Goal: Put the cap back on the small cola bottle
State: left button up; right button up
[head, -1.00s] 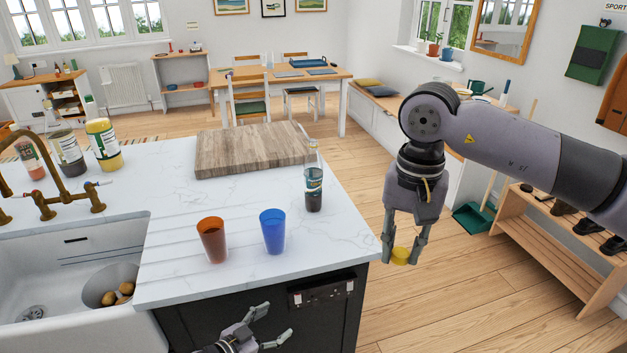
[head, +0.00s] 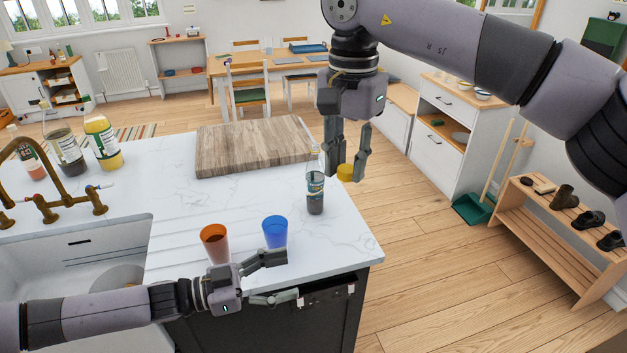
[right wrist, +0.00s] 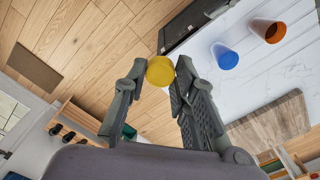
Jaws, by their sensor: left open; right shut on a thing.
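The small cola bottle (head: 315,196) stands upright near the right edge of the white counter, clear with dark liquid and a teal label. My right gripper (head: 345,176) is shut on a yellow cap (head: 345,172), just right of the bottle's upper part in the head view; cap and bottle look apart. One finger lies close beside the bottle's neck in the picture. The cap also shows between the fingertips in the right wrist view (right wrist: 160,71), where the bottle is not seen. My left gripper (head: 291,276) is open and empty by the counter's front edge.
An orange cup (head: 214,243) and a blue cup (head: 275,231) stand near my left gripper. A wooden board (head: 252,146) lies behind the bottle. Several bottles and jars stand by the tap at left. The counter (head: 345,245) right of the blue cup is clear.

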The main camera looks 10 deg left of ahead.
aim_at(315, 176)
jog(key=i+j, duration=0.15)
jog(key=i, duration=0.3)
jog(key=i+j, duration=0.15)
jog(key=i, duration=0.25)
jog(key=i+j, duration=0.15)
jog(key=i, duration=0.3)
